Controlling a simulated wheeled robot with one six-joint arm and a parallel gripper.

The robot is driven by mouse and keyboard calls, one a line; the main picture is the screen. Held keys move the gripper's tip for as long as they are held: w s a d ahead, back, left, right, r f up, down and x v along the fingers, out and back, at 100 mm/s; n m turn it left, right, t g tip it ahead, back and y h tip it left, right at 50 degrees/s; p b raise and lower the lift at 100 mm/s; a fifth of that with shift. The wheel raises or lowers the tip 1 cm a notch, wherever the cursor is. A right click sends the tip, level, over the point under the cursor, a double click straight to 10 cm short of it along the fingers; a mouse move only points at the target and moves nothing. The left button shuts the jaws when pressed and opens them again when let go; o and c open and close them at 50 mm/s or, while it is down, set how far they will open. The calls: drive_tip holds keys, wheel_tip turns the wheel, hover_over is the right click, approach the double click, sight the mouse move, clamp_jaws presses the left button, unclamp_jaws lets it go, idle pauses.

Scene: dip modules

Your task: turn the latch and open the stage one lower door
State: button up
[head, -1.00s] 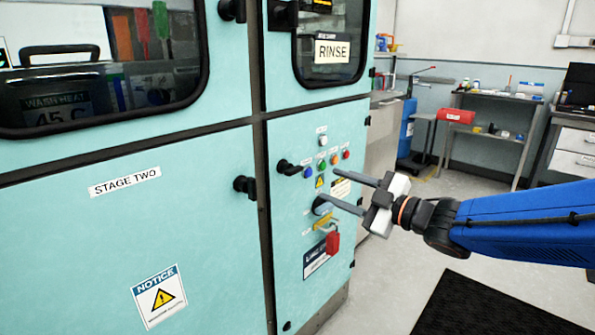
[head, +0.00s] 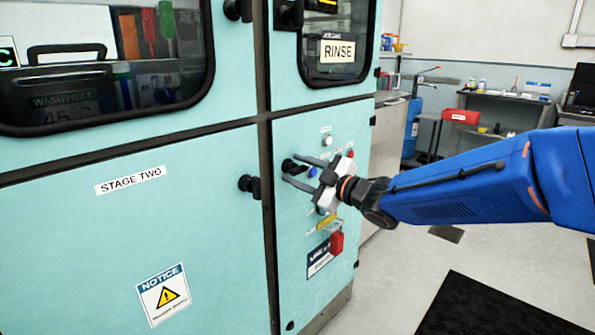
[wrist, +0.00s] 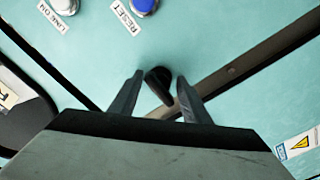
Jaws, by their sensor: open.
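A black latch handle (head: 289,166) sticks out near the left edge of the narrow teal panel door (head: 340,118) with the buttons. My gripper (head: 291,169) is at this handle, its two fingers pointing left toward the panel. In the wrist view the handle (wrist: 160,84) lies between the open fingertips, with small gaps on both sides. Another black latch (head: 249,186) sits on the right edge of the teal door labelled STAGE TWO (head: 130,230). I see no STAGE ONE label.
Several coloured buttons, a yellow lever (head: 327,223) and a red padlock (head: 336,243) sit close to my gripper on the panel. A dark mat (head: 495,305) lies on the floor at right. A grey workbench (head: 500,100) stands behind. The floor between is clear.

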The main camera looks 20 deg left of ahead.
clamp_jaws()
drive_tip(key=shift+d, duration=0.1)
